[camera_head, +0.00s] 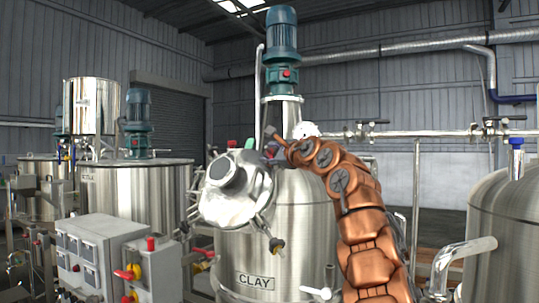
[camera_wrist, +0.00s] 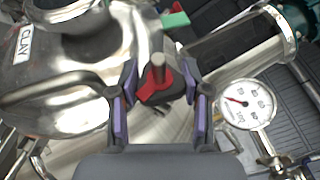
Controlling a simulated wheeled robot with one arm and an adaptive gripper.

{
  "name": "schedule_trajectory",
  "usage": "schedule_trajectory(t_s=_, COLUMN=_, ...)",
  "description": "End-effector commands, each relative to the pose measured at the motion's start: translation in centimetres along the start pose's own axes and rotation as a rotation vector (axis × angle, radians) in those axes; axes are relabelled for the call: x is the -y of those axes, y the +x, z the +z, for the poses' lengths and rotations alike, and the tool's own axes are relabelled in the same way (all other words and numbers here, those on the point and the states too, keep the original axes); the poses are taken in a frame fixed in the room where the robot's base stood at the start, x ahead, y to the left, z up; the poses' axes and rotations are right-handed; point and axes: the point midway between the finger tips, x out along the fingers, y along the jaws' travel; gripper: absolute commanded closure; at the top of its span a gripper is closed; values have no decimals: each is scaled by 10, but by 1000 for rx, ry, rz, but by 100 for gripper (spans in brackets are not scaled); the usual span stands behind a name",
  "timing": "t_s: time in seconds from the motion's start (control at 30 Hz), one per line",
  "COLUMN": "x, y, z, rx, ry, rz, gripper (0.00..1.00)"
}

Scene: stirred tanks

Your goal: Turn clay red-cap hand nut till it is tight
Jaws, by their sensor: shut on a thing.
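The steel tank labelled CLAY (camera_head: 300,235) stands at the centre of the head view. Its top left carries a shiny domed part (camera_head: 222,207) with a round port. In the wrist view the red-cap hand nut (camera_wrist: 154,92) sits on an upright threaded stud, between the purple-padded fingers of my gripper (camera_wrist: 160,104). My gripper is shut on the nut. In the head view my gripper (camera_head: 270,136) reaches the top of the tank from the right. The nut's grip there is too small to make out.
A green handle (camera_wrist: 175,20) is close beyond the nut. A pressure gauge (camera_wrist: 245,103) stands just right of my fingers. A curved metal bar (camera_wrist: 50,88) lies to the left. A blue-green motor (camera_head: 282,38) rises above the tank. A grey control box (camera_head: 95,255) stands front left.

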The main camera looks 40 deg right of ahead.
Motion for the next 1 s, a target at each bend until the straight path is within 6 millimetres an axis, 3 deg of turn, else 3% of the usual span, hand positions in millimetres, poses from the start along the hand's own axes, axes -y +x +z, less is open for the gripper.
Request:
schedule_trajectory(t_s=0.2, x=0, y=0, z=0, rx=0, ry=0, rz=-1, gripper=88)
schedule_trajectory(t_s=0.57, x=-4, y=0, z=-2, rx=-1, ry=17, rz=-39, gripper=88)
schedule_trajectory(t_s=1.0, x=-7, y=1, z=-2, rx=-1, ry=114, rz=-245, gripper=87)
